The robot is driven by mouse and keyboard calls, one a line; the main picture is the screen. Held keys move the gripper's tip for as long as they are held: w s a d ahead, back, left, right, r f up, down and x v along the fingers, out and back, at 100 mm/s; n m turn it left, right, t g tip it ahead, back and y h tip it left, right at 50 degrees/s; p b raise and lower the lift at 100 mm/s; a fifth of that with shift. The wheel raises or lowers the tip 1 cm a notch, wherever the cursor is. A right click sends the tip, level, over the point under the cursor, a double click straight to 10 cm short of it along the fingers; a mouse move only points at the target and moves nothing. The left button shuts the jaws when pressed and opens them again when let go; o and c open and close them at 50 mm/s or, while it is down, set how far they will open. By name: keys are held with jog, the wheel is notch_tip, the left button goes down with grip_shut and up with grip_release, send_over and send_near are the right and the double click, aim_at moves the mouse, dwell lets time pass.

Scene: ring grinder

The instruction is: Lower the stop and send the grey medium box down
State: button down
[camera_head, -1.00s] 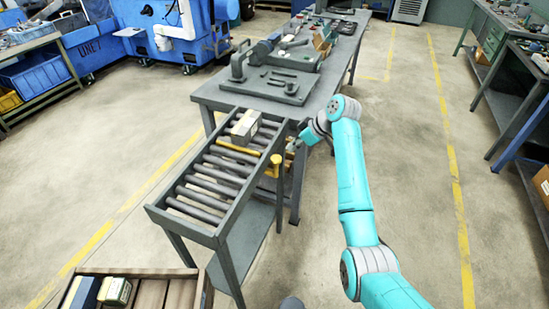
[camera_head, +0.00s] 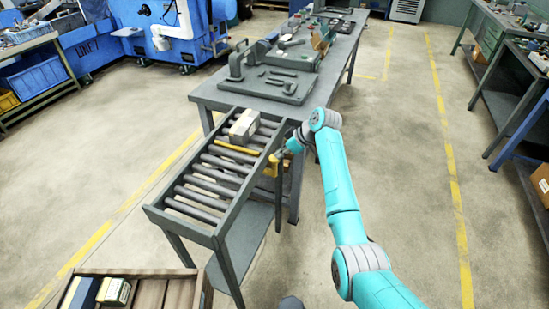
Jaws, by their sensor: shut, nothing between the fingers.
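The grey medium box (camera_head: 244,124) rests on the upper end of the roller conveyor (camera_head: 216,178). The yellow stop bar (camera_head: 238,149) lies across the rollers just below it, and the box sits close behind the bar. A yellow lever (camera_head: 271,170) is at the conveyor's right rail. My gripper (camera_head: 278,157) is small and dark at this lever and partly covers it. Its fingers are shut with nothing held. I cannot tell whether they touch the lever.
A wooden crate (camera_head: 190,272) with boxes in it stands at the conveyor's lower end. The grey workbench (camera_head: 215,95) with tools adjoins the upper end. The rollers below the bar are clear. Open floor lies to the right.

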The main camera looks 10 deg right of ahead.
jog(key=shift+w+a+f, duration=0.15)
jog(key=shift+f, duration=0.05)
dwell(0.3)
